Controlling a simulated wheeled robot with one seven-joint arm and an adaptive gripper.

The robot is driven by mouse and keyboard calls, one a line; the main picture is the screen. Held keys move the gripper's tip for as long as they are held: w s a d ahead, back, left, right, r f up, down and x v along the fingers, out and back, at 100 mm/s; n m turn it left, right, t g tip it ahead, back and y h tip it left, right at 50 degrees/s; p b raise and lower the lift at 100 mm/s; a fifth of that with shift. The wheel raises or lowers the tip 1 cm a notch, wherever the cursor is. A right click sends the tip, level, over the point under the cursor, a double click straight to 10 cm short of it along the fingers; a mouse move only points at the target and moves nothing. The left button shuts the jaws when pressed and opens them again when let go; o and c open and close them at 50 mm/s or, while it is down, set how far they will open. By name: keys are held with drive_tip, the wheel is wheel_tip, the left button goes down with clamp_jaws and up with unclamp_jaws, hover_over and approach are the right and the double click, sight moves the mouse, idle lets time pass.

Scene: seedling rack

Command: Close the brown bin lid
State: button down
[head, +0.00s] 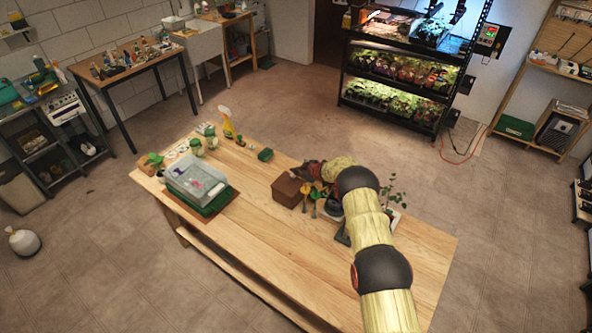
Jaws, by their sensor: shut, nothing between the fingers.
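The brown bin (287,192) is a small box near the middle of the wooden table in the head view. Its top looks flat and brown, like a lid lying level over it, but the picture is too small to show whether a gap is left. My gripper (299,173) is shut and empty at the bin's far right top edge. I cannot tell whether it touches the lid. My gripper and wrist hide what is just behind that corner.
A clear box on a green tray (197,182), a spray bottle (228,124) and jars are at the left. The front of the wooden table (290,250) is clear.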

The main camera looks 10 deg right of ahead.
idle(0.5)
wheel_tip(320, 180, up, 10)
idle(0.5)
